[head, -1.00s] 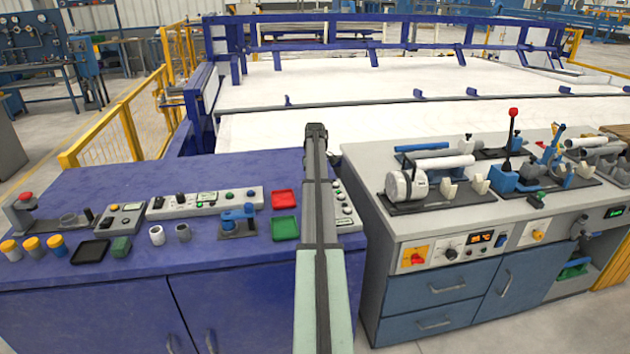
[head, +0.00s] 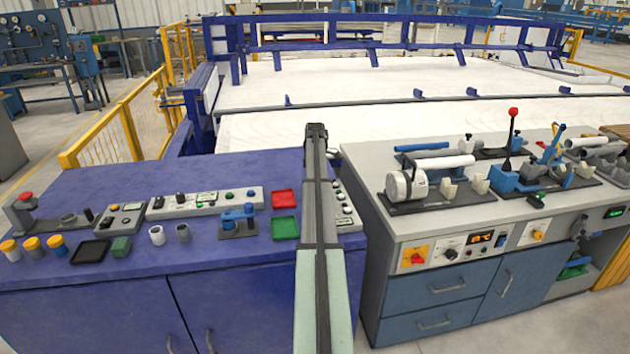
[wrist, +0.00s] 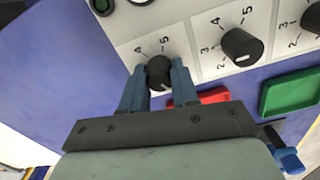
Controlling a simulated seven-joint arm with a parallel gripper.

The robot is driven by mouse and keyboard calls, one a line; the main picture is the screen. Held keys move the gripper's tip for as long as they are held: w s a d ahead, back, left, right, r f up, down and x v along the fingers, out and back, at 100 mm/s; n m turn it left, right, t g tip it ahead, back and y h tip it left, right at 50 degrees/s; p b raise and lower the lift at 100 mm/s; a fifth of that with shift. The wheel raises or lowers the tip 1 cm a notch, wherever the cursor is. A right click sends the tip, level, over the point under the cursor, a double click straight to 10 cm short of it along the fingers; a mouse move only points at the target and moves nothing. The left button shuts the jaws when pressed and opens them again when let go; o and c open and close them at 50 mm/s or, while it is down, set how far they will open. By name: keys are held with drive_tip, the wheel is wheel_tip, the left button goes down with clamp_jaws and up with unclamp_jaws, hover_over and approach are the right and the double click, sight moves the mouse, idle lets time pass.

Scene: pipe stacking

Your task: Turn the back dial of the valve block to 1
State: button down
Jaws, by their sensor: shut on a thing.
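The valve block (wrist: 205,66) is a pale panel with a row of black dials and printed numbers. It also shows in the head view (head: 335,193), partly covered by my arm. My gripper (wrist: 160,82) is shut on the back dial (wrist: 159,70), a round black knob, with one blue finger on each side. The 4 and 5 show beyond this dial; its lower numbers are hidden by the fingers. A light mark shows on its near side, but I cannot tell which number it points at. The middle dial (wrist: 241,46) and another dial (wrist: 313,17) stand to the right, untouched.
A red tray (head: 285,199) and a green tray (head: 285,227) lie left of the block, close to my gripper in the wrist view. A blue clamp-like fixture (head: 238,222) stands further left. A grey bench (head: 370,225) is to the right, across a gap.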

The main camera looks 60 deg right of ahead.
drive_tip(key=c, duration=0.8)
unclamp_jaws()
drive_tip(key=shift+c, duration=0.2)
wheel_tip(320, 180, up, 14)
idle(0.5)
